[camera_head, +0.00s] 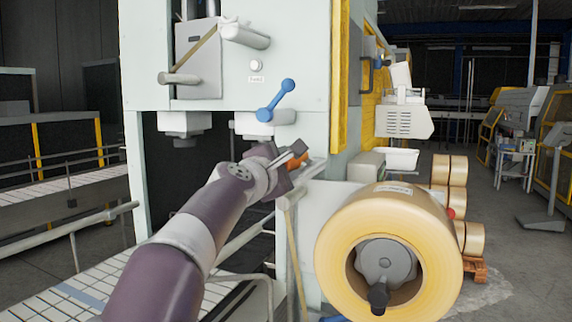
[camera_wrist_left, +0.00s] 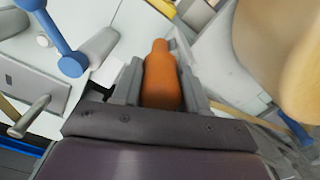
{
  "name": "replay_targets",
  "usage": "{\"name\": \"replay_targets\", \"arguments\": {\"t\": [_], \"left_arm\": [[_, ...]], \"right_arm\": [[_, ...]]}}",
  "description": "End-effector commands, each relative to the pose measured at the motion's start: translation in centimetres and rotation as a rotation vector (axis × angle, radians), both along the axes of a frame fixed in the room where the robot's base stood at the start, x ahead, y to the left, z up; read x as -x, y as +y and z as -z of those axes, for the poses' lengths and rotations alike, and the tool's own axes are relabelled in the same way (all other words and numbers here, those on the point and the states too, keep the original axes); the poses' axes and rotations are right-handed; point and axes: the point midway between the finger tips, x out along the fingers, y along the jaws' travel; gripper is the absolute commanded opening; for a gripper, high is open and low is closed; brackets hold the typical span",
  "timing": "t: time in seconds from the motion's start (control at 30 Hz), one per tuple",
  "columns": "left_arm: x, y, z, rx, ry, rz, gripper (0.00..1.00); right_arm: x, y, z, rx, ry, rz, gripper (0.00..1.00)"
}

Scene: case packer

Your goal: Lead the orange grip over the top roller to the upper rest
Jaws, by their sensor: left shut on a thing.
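My left gripper (camera_head: 293,158) is shut on the orange grip (camera_head: 299,159), in front of the right part of the pale machine. In the left wrist view the orange grip (camera_wrist_left: 161,78) lies between the two grey fingers, and its narrow end points away from my wrist. The top roller (camera_head: 245,36) is a pale cylinder high on the machine's front, above and left of my gripper. A tan band (camera_head: 197,51) runs up from a lower roller (camera_head: 180,79) across a grey plate. I cannot tell which part is the upper rest. My right gripper is not in view.
A blue handle (camera_head: 276,100) with round ends juts from the machine just above my gripper. A large tape roll (camera_head: 333,249) on a hub stands at the lower right. A conveyor (camera_head: 80,292) lies at the lower left.

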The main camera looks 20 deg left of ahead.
Motion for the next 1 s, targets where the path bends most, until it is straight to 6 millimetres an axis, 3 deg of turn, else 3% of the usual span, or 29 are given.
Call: {"name": "replay_targets", "arguments": {"t": [0.77,1.0], "left_arm": [[0.0,0.0,-1.3,0.0,-0.001,0.0,0.0],[-0.2,0.1,-3.8,-0.002,0.0,0.012,0.0]], "right_arm": [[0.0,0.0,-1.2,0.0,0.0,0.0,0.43],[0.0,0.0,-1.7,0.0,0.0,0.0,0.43]]}}
